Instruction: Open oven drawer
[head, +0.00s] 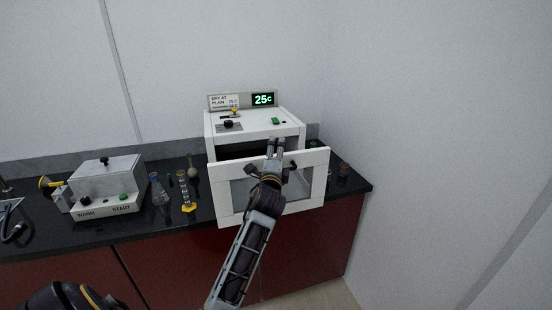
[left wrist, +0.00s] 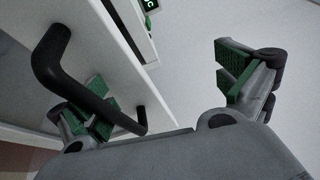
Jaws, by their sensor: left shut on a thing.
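The white oven (head: 255,122) stands on the dark counter, with a green "25c" display above it. Its drawer front (head: 314,180) stands out from the body, with a dark gap behind its top edge. My left gripper (head: 277,148) is at the drawer front, its fingers reaching up near the top edge. In the left wrist view the black drawer handle (left wrist: 88,98) crosses the left finger, and the right finger (left wrist: 240,75) shows well apart from it. My right gripper is not in view.
A white heating box (head: 108,187) stands at the left of the counter (head: 130,229). A flask (head: 158,190) and other glassware stand between it and the oven. A small brown jar (head: 344,169) is right of the drawer. A wall closes off the right side.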

